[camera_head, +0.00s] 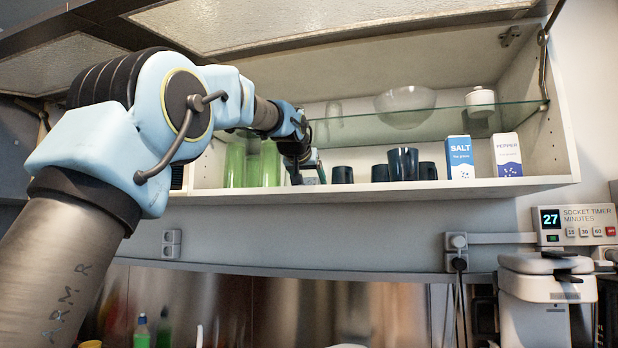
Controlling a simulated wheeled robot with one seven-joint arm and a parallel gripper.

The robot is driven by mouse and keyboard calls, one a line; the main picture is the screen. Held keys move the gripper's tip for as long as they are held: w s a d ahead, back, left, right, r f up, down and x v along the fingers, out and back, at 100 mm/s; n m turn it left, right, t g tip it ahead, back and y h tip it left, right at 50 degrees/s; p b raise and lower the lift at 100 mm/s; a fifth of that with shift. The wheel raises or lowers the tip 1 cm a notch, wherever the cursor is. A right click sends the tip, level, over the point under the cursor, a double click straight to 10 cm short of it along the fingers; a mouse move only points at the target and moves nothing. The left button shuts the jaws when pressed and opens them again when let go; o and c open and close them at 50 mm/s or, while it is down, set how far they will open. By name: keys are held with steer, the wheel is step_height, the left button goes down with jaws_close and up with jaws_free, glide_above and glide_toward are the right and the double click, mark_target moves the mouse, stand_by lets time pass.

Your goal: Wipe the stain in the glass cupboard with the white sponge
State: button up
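The glass cupboard (440,190) is open, with its flap (330,22) raised above it. My arm reaches up from the left, and my gripper (308,174) is inside the cupboard, low over the bottom board. It is between green glasses on its left and dark cups on its right. The gripper is small and dark here, and its fingers cannot be made out. I cannot tell whether it holds the white sponge. I can make out neither the sponge nor a stain.
Green glasses (270,163), dark cups (403,163), a salt box (460,157) and a pepper box (507,155) stand on the bottom board. A glass shelf (440,124) above carries a glass bowl (405,104) and a white lidded pot (481,100). Bare board shows along the front edge.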

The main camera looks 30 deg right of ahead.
steer(key=shift+w+d+f, duration=0.1)
steer(key=shift+d, duration=0.1)
steer(key=shift+s+d, duration=1.1)
steer(key=shift+d, duration=0.1)
steer(key=shift+s+d, duration=2.2)
steer(key=shift+d, duration=0.15)
steer(key=shift+s+d, duration=1.15)
steer(key=shift+d, duration=0.05)
steer(key=shift+w+a, duration=2.35)
steer(key=shift+a, duration=0.15)
steer(key=shift+w+a+f, duration=0.1)
steer(key=shift+w+a, duration=2.05)
steer(key=shift+a, duration=0.2)
